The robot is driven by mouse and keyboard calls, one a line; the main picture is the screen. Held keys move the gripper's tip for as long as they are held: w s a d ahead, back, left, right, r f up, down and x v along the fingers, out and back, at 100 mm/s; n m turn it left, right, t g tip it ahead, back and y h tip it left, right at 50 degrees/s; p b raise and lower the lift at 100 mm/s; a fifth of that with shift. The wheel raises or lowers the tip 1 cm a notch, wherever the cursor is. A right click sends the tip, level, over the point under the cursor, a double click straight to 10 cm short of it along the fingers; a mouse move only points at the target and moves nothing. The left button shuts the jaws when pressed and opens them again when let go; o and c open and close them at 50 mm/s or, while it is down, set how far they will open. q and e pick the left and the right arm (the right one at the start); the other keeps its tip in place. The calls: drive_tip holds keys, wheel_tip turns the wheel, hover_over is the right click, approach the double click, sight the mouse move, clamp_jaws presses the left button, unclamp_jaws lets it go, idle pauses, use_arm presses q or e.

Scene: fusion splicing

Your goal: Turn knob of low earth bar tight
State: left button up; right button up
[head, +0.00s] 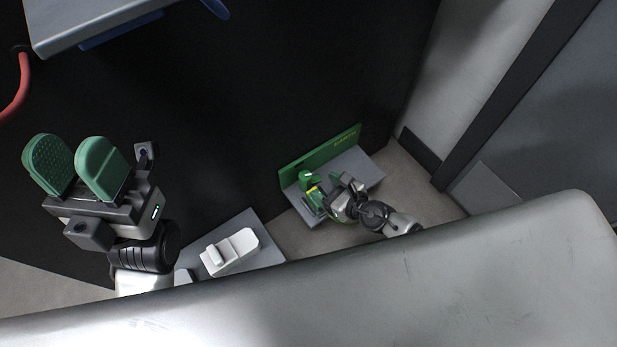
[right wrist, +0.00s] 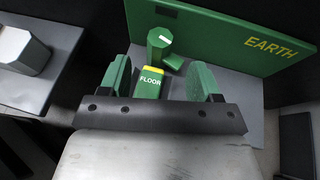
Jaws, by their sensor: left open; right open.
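The low earth bar is a grey shelf with a green back panel (head: 322,157) marked EARTH, low down in the head view; the panel (right wrist: 220,38) fills the top of the right wrist view. The green knob (right wrist: 159,42), with a white mark on top, stands before the panel; it looks like the green piece (head: 307,178) in the head view. A green block labelled FLOOR (right wrist: 150,82) sits nearer. My right gripper (right wrist: 162,82) is open, its green fingers either side of the FLOOR block, with the knob beyond. My left gripper (head: 75,166) is open and empty, far left.
A grey plate with a white block (head: 229,252) lies left of the earth bar. A grey shelf (head: 95,22) and a red cable (head: 18,90) are at upper left. A wall and dark post (head: 500,85) stand at right. Floor shows around the bar.

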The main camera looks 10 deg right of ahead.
sight(306, 177)
drive_tip(key=b+x, duration=0.1)
drive_tip(key=x, duration=0.6)
drive_tip(key=shift+b, duration=0.4)
drive_tip(key=shift+r, duration=0.1)
drive_tip(key=c, duration=0.9)
